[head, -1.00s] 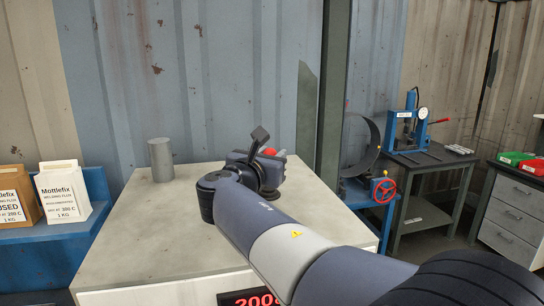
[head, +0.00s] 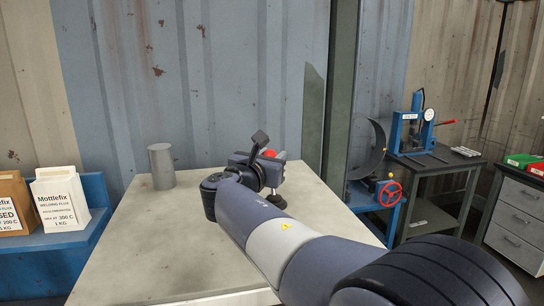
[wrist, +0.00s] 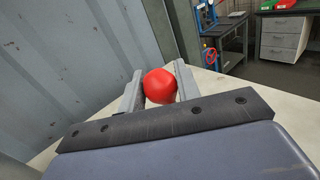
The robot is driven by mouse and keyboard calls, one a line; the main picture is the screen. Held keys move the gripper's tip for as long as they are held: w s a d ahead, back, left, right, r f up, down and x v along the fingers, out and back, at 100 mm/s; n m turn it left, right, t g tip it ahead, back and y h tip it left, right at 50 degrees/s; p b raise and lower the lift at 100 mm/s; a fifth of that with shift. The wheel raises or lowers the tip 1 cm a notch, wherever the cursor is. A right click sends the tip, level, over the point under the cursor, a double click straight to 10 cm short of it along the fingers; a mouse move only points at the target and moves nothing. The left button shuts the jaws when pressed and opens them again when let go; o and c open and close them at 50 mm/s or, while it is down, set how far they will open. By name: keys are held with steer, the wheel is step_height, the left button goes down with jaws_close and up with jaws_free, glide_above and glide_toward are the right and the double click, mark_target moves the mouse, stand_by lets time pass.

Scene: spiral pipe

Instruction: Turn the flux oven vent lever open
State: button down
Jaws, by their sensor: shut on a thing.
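The red knob (wrist: 159,87) of the lever sits between the two grey jaws of my gripper (wrist: 158,78) in the wrist view, and the jaws are shut on it. In the head view the red knob (head: 281,155) shows just past my gripper (head: 270,157), over the right part of the pale oven top (head: 150,255). A small dark piece (head: 279,202), perhaps the lever's foot, shows below the gripper. The rest of the lever is hidden by my wrist, so I cannot tell its angle.
A grey cylinder (head: 161,166) stands at the back left of the oven top. Flux boxes (head: 60,200) stand on a blue shelf at left. A corrugated wall (head: 220,70) is close behind. At right are a blue stand with a red handwheel (head: 390,194), a press (head: 413,127) and drawers (head: 519,205).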

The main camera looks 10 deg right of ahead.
steer(key=shift+w+a+f, duration=0.1)
steer(key=shift+f, duration=0.25)
steer(key=c, duration=1.4)
jaws_free()
steer(key=shift+o, duration=0.7)
steer(key=shift+w+a, duration=0.1)
steer(key=shift+a, duration=0.05)
steer(key=shift+o, duration=0.9)
steer(key=shift+r, duration=0.15)
steer(key=b+v, duration=0.2)
steer(key=v, duration=0.9)
steer(key=shift+b, duration=0.3)
steer(key=shift+w+d, duration=0.1)
steer(key=shift+d, duration=0.15)
steer(key=p+x, duration=0.2)
steer(key=x, duration=0.8)
steer(key=shift+w+d+r+p, duration=0.1)
steer(key=shift+w+d+p, duration=0.15)
steer(key=shift+p, duration=0.1)
steer(key=shift+s, duration=0.1)
